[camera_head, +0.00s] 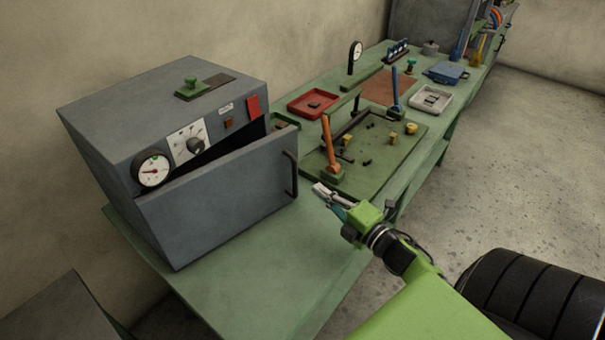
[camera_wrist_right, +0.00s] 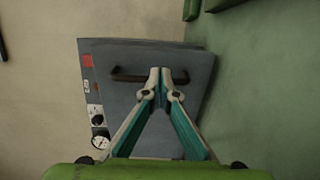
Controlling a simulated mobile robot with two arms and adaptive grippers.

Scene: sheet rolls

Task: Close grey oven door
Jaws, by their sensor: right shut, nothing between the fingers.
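The grey oven (camera_head: 160,120) stands at the near left end of the green bench. Its grey door (camera_head: 220,200) is ajar, with a dark gap between the door's upper edge and the oven body. A dark bar handle (camera_head: 292,174) is on the door's right side. The door (camera_wrist_right: 185,105) and handle (camera_wrist_right: 130,76) also show in the right wrist view. My right gripper (camera_head: 318,188) is shut and empty, to the right of the door and apart from the handle in the head view. My left gripper is not in view.
A green board (camera_head: 375,165) with an orange-handled tool (camera_head: 328,145) and small parts lies behind my right gripper. A red tray (camera_head: 313,103) and white tray (camera_head: 430,99) stand farther along the bench. Bare bench top (camera_head: 300,245) lies in front of the door.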

